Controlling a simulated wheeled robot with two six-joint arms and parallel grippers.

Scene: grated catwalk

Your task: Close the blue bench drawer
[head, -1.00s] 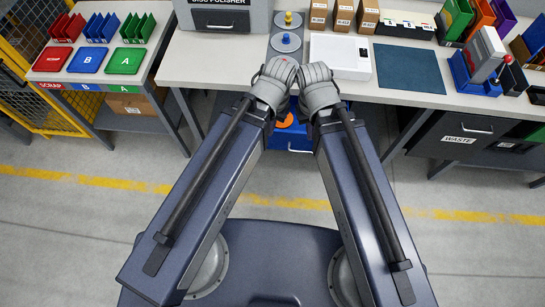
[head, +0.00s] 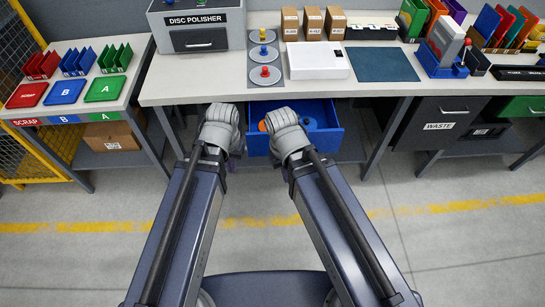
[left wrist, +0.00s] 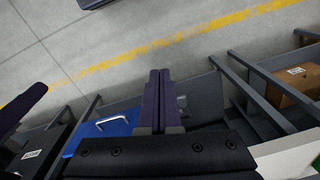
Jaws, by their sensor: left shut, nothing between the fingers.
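The blue bench drawer (head: 327,148) hangs pulled open under the middle bench, with an orange disc and other items partly visible inside. My left gripper (head: 235,152) is just left of the drawer, its fingers mostly hidden under the wrist. In the left wrist view its dark fingers (left wrist: 159,98) are shut and empty, and the blue drawer front (left wrist: 98,128) with its pale handle (left wrist: 112,121) lies to their left. My right wrist is over the drawer in the head view and covers part of it. The right fingers are hidden.
The workbench (head: 200,88) carries a disc polisher (head: 200,25), colored discs, boxes, a white case (head: 318,60) and a dark mat (head: 383,64). A grey waste drawer (head: 440,122) is at right. A side table (head: 75,105) with trays stands at left. The floor in front is clear.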

